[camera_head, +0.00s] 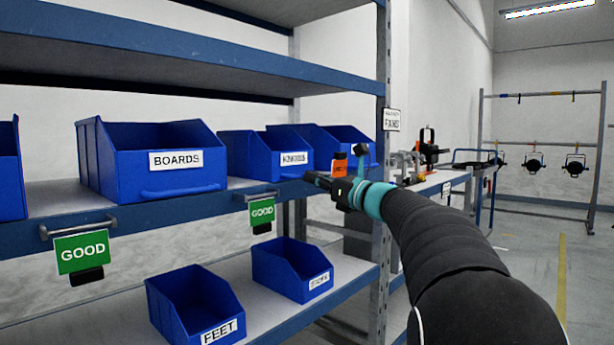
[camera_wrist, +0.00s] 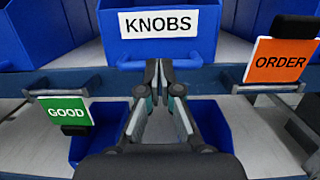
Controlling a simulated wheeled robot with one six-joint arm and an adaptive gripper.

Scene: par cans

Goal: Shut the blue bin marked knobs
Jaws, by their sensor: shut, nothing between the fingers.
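The blue bin marked KNOBS (camera_head: 265,160) stands on the middle shelf, right of the bin marked BOARDS. In the wrist view the KNOBS bin (camera_wrist: 160,48) is straight ahead at the top, its white label facing me and its front lip at the shelf's front edge. Its inside and back are out of view, so I cannot tell exactly how far out it sits. My gripper (camera_head: 312,179) is shut and empty, with its fingertips (camera_wrist: 165,75) just below the middle of the bin's front lip. I cannot tell whether they touch it.
The BOARDS bin (camera_head: 112,168) and another blue bin (camera_head: 345,132) flank it. A green GOOD tag (camera_wrist: 66,112) and an orange ORDER tag (camera_wrist: 280,62) hang from the shelf edge. Bins marked FEET (camera_head: 190,295) and another (camera_head: 285,265) stand below. A shelf upright (camera_head: 382,240) is at right.

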